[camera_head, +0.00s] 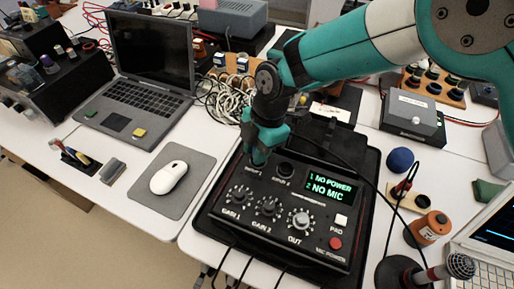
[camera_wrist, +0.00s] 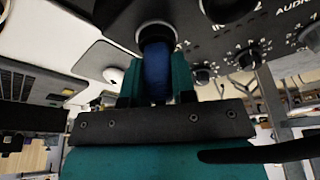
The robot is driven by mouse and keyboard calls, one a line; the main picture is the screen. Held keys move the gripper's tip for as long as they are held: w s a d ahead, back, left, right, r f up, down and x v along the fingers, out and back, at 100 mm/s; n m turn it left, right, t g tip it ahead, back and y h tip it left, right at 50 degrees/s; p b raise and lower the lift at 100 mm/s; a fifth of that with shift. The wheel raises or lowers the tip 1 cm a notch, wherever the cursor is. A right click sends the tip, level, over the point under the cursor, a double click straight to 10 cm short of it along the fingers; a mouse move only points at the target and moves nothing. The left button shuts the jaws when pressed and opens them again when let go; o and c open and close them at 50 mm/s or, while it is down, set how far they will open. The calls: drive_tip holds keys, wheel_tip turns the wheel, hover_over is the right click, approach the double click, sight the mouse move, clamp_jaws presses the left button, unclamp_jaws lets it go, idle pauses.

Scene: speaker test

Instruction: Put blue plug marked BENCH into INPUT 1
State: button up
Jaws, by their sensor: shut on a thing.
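The black audio box (camera_head: 318,262) stands on a black tray, its screen (camera_head: 331,187) reading "1 NO POWER, 2 NO MIC". My gripper (camera_head: 259,157) points down at the box's left input socket, which it hides in the head view. In the wrist view my gripper (camera_wrist: 155,85) is shut on a blue plug (camera_wrist: 156,66). The plug's end meets the metal-ringed socket (camera_wrist: 154,27), beside the partly cut-off INPUT 2 socket (camera_wrist: 228,8). I cannot tell how deep the plug sits. Its BENCH mark is not visible.
INPUT 2's socket (camera_head: 285,170) is empty to the right of my gripper. Gain knobs (camera_head: 266,206) lie in front. A coil of pale cable (camera_head: 229,104) lies behind left. A mouse (camera_head: 169,178) and laptop (camera_head: 140,88) are left; a microphone (camera_head: 458,266) stands front right.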

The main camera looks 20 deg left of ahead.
drive_tip(key=o, duration=1)
drive_tip(key=v, duration=1.7)
drive_tip(key=d+r+m, duration=0.4)
drive_tip(key=d+r, duration=0.1)
drive_tip(key=d, duration=0.1)
drive_tip(key=s+d+m+t+y, duration=0.1)
drive_tip(key=s+d+m, duration=0.4)
drive_tip(key=d+m, duration=0.1)
drive_tip(key=s+d+r+m+t, duration=0.1)
drive_tip(key=s+d+m, duration=0.4)
drive_tip(key=d, duration=0.3)
drive_tip(key=s+d+r+m+y+p, duration=0.1)
drive_tip(key=s+d+m, duration=0.4)
drive_tip(key=d+m, duration=0.3)
drive_tip(key=shift+d+t+y, duration=0.1)
drive_tip(key=shift+t+y, duration=0.2)
drive_tip(key=shift+t, duration=0.1)
